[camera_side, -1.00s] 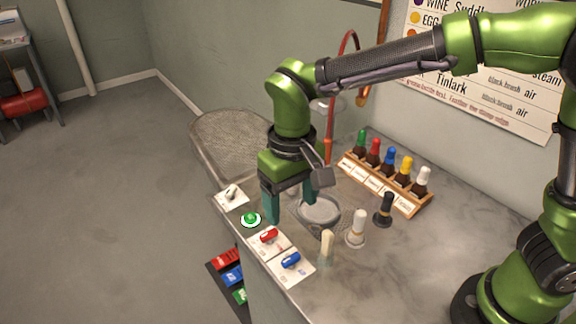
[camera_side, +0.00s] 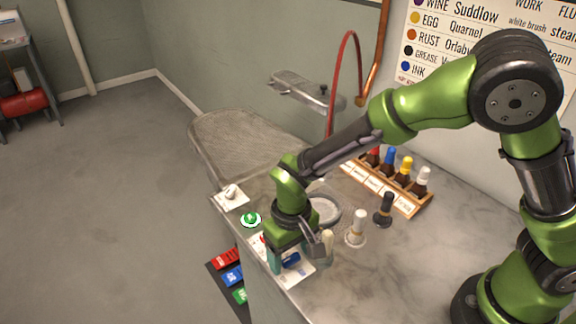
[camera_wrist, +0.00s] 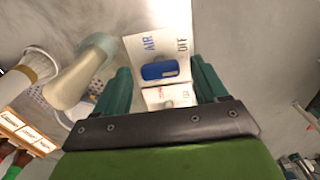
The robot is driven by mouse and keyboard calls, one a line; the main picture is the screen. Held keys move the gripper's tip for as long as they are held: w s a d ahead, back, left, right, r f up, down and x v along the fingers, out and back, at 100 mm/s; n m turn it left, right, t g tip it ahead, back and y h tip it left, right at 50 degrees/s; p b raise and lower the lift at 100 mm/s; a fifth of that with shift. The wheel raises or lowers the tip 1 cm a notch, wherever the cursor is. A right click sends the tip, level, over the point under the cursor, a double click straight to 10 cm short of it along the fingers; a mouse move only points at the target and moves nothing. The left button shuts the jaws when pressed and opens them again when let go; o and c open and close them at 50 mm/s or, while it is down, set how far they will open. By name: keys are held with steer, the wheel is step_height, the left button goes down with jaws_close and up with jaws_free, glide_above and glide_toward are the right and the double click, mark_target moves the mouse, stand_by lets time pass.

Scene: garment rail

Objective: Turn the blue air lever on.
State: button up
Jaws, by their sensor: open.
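The blue air lever (camera_side: 291,260) sits on a white plate (camera_side: 304,272) at the counter's front edge, partly hidden by my gripper in the side view. In the wrist view the blue lever (camera_wrist: 160,71) lies crosswise between my fingers, on a plate (camera_wrist: 178,45) lettered AIR and OFF. My gripper (camera_side: 290,262) is open and points down over the lever plates; in the wrist view its green fingers (camera_wrist: 163,80) stand either side of the lever. I cannot tell whether they touch it. The red lever is mostly hidden behind my gripper.
A cream-handled brush (camera_side: 327,246) stands close beside my gripper, and it also shows in the wrist view (camera_wrist: 82,72). A white brush (camera_side: 358,228) and a black brush (camera_side: 384,209) stand further right.

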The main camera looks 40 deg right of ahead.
steer(key=shift+c, duration=0.4)
steer(key=c, duration=1)
steer(key=shift+m, duration=0.3)
steer(key=m, duration=0.3)
steer(key=shift+m, duration=0.3)
steer(key=m, duration=1.3)
steer(key=shift+m, duration=0.3)
steer(key=shift+r, duration=0.1)
